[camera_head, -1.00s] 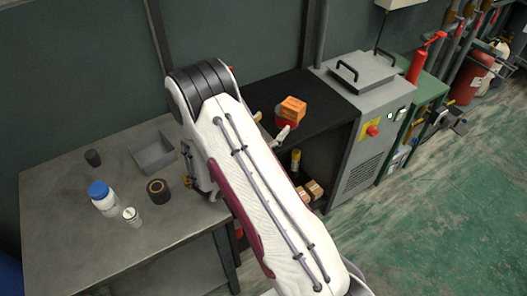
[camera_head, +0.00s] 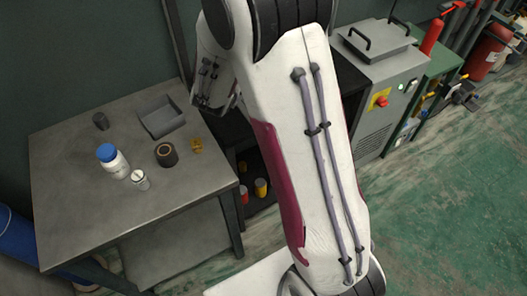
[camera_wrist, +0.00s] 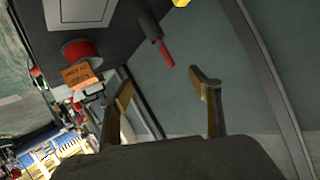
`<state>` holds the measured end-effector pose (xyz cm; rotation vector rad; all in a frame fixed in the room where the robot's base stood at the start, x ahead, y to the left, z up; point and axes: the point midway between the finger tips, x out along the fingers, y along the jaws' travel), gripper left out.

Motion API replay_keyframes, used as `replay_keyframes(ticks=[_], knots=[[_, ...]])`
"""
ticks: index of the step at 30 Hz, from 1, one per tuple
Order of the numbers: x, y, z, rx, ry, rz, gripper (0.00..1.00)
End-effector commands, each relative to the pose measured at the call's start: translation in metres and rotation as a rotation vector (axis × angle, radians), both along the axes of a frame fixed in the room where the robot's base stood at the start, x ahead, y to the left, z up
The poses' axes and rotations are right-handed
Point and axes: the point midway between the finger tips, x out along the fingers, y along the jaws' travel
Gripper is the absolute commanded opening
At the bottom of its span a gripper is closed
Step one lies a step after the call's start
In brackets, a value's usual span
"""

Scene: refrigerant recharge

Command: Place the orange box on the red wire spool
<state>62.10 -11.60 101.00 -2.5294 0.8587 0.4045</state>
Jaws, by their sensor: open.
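The orange box (camera_wrist: 76,78) shows in the wrist view at left, against the red wire spool (camera_wrist: 80,50). The picture is turned over there, and the box appears to rest on the spool's end, slightly askew. My gripper (camera_wrist: 162,86) is open, its two fingers apart with nothing between them. The box lies outside the fingers, to the left of the left one. In the head view my arm hides the box, the spool and the gripper.
A dark tool with a red end (camera_wrist: 157,40) is near the spool. In the head view, the grey table (camera_head: 85,215) holds a blue-capped bottle (camera_head: 113,163), a dark ring (camera_head: 166,155) and a grey tray (camera_head: 163,118). A grey machine (camera_head: 375,55) stands to the right.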

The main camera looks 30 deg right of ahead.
Motion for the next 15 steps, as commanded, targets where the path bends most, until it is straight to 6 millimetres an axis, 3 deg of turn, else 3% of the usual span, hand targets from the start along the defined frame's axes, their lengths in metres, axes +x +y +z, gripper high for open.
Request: replay_keyframes(ticks=[8, 15], knots=[[-0.01, 0.044, 0.041, 0.084, 0.032, 0.178, 0.63], [-0.035, 0.08, 0.07, 0.126, 0.085, 0.328, 0.63]])
